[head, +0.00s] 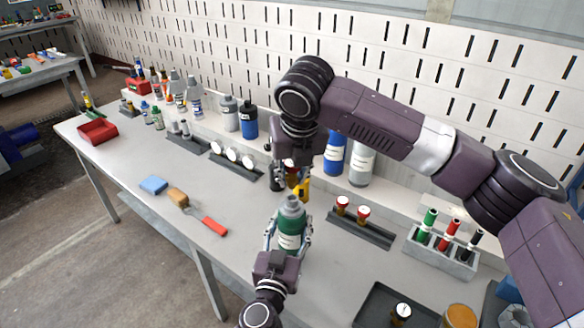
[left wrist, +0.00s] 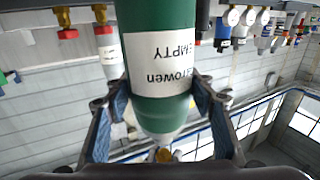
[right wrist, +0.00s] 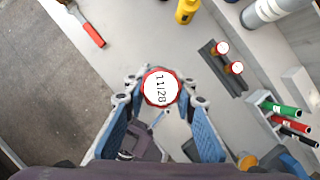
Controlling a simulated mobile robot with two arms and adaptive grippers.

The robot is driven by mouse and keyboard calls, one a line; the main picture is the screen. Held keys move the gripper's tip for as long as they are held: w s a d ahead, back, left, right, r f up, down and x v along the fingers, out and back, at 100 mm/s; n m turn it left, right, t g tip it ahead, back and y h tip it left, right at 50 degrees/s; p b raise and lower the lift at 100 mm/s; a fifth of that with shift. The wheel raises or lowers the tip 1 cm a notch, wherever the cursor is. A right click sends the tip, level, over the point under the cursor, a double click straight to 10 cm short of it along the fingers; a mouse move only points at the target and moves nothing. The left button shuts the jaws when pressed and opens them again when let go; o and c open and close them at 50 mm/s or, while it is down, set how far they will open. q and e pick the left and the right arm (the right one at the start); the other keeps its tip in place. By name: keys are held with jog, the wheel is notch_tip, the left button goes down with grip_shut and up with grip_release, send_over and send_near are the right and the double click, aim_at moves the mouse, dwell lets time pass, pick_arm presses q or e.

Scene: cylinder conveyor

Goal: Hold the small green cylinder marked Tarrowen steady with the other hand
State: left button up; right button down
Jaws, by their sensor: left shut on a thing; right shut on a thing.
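The small green cylinder (head: 290,228) stands upright in the head view. Its label reads "...rrowen EMPTY", upside down, in the left wrist view (left wrist: 158,105). My left gripper (head: 289,240) is shut around its body, one finger on each side (left wrist: 155,110). My right gripper (head: 290,184) points down just above the cylinder's top. In the right wrist view the gripper (right wrist: 161,86) is shut on a round white disc with a red rim (right wrist: 161,88), marked 11/28. The disc hides the cylinder's top there, so I cannot tell whether they touch.
A dark rack (head: 362,234) with two red-rimmed gauges is to the right. A grey block (head: 440,258) holds green, red and black markers. A dark tray (head: 375,305) lies at front right. A red-handled brush (head: 214,226) and blue sponge (head: 153,185) lie left.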

aim_at(293, 183)
jog(key=shift+f, duration=0.1)
jog(key=shift+f, duration=1)
jog(key=shift+f, duration=0.75)
dwell(1.3)
jog(key=shift+r, duration=0.45)
jog(key=shift+f, duration=0.5)
dwell(1.4)
jog(key=shift+r, duration=0.5)
jog(key=shift+f, duration=0.6)
dwell(1.2)
jog(key=shift+r, duration=0.1)
